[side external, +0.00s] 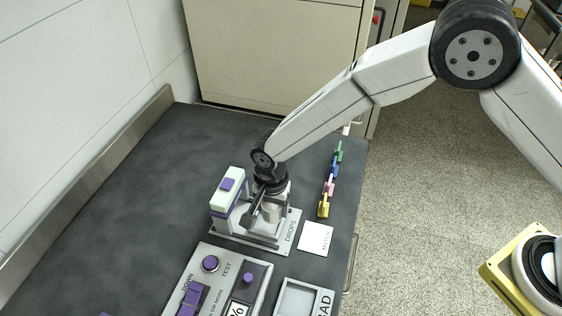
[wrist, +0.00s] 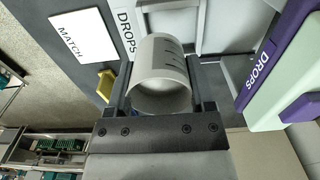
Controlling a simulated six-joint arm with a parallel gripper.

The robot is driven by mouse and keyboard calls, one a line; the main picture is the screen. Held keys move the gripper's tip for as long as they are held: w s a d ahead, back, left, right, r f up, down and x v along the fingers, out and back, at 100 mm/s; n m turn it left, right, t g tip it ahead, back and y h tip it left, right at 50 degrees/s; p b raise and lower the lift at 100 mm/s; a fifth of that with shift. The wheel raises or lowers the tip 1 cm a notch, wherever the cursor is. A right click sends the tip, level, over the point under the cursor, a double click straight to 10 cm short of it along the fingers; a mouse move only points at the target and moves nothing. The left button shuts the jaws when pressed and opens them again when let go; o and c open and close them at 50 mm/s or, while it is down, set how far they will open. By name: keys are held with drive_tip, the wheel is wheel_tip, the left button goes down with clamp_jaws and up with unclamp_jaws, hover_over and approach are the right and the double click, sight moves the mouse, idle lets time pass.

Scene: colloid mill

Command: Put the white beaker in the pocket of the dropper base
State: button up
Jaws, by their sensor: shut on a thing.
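The white beaker (wrist: 160,75) lies between the two dark fingers of my gripper (side external: 264,214). In the wrist view its open mouth faces the camera and dark graduation marks show on its side. My gripper is shut on it, one finger on each side. The dropper base (side external: 291,226) is a light plate marked DROPS with a white and purple dropper tower (side external: 228,190) at its left. My gripper and the beaker are over this plate, right of the tower. The pocket is mostly hidden; I cannot tell whether the beaker touches its floor.
A white MATCH card (side external: 316,238) lies right of the base. Several coloured clips (side external: 330,180) stand in a row behind it. A control panel (side external: 228,270) with purple buttons and a framed pad (side external: 305,298) lie in front. The table's left and back are clear.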

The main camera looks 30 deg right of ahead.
sight(267, 215)
drive_tip(key=shift+w+a+f, duration=0.3)
drive_tip(key=shift+w+f, duration=0.15)
drive_tip(key=shift+f, duration=0.15)
drive_tip(key=shift+w+a+f, duration=0.1)
drive_tip(key=shift+w+f, duration=0.1)
drive_tip(key=shift+f, duration=1.6)
drive_tip(key=shift+f, duration=0.15)
drive_tip(key=o, duration=1.2)
wheel_tip(267, 215, up, 12)
drive_tip(key=shift+r, duration=0.15)
